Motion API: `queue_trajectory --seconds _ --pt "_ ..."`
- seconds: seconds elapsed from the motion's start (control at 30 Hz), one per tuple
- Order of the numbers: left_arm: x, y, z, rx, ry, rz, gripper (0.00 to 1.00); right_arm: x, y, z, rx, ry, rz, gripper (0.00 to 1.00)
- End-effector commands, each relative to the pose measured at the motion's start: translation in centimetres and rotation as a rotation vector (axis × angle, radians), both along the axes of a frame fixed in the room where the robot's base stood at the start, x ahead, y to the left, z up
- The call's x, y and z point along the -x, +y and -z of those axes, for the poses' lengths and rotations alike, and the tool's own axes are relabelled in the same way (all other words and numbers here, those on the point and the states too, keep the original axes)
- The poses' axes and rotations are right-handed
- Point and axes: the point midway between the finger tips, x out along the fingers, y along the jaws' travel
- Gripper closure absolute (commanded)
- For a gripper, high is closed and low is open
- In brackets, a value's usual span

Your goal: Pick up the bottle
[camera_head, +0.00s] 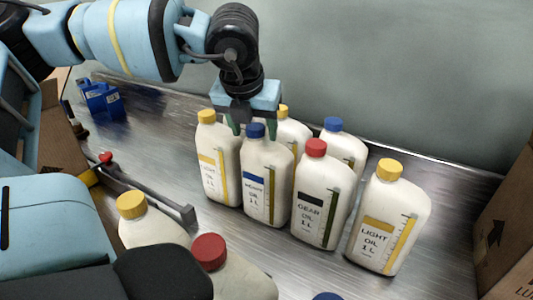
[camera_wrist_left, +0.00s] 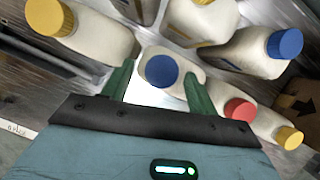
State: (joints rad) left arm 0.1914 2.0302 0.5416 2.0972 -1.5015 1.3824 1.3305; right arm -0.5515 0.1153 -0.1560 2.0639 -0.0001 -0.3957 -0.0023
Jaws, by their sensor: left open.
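Several cream oil bottles stand upright on a metal table. The blue-capped bottle labelled "Heavy oil 1 L" (camera_head: 266,187) is in the front row, between a yellow-capped light oil bottle (camera_head: 217,163) and a red-capped gear oil bottle (camera_head: 321,202). My left gripper (camera_head: 253,125) points down over the heavy oil bottle. In the left wrist view, the open green fingers (camera_wrist_left: 155,85) stand either side of the blue cap (camera_wrist_left: 161,71), with gaps visible. Part of this bottle's back is hidden by the gripper. My right gripper is not identifiable.
Another light oil bottle (camera_head: 388,222) stands at the right end. Behind the row are more bottles, one blue-capped (camera_head: 341,146). A yellow-capped bottle (camera_head: 150,225) and a red-capped one (camera_head: 240,272) are nearer. Blue items (camera_head: 102,101) lie back left. A cardboard box (camera_head: 508,240) is at right.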

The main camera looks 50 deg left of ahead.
Motion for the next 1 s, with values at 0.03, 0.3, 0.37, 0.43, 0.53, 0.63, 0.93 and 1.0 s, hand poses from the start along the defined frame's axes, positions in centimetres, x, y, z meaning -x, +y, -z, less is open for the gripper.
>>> queue_trajectory --seconds 0.03,0.3,0.37,0.43,0.53,0.63,0.93,1.0 --pt "0.0 0.0 0.0 0.000 0.000 0.000 0.41 0.0 0.0 0.0 -0.001 0.000 0.001 0.64" --pt "0.0 0.0 0.0 -0.001 0.000 0.000 0.74 0.0 0.1 0.0 -0.003 0.001 0.004 0.64" --pt "0.0 0.0 0.0 -0.001 0.000 0.000 0.82 0.0 0.1 0.0 -0.002 0.002 0.005 0.64" --pt "0.0 0.0 0.0 -0.001 0.000 0.000 0.91 0.0 0.1 0.0 -0.002 0.002 0.005 0.64" --pt "0.0 0.0 0.0 -0.001 0.000 0.000 1.00 0.1 0.1 0.0 -0.002 0.002 0.005 0.64" --pt "-0.1 0.0 -0.3 -0.001 -0.005 0.000 1.00 0.1 0.1 0.1 -0.002 0.002 0.005 0.64" --pt "-0.1 0.0 -1.0 -0.002 -0.007 0.000 1.00 0.1 0.1 0.1 -0.002 0.003 0.005 0.64" --pt "-0.1 0.0 -1.7 -0.004 -0.008 -0.001 1.00 0.1 0.1 0.1 -0.002 0.003 0.005 0.64"
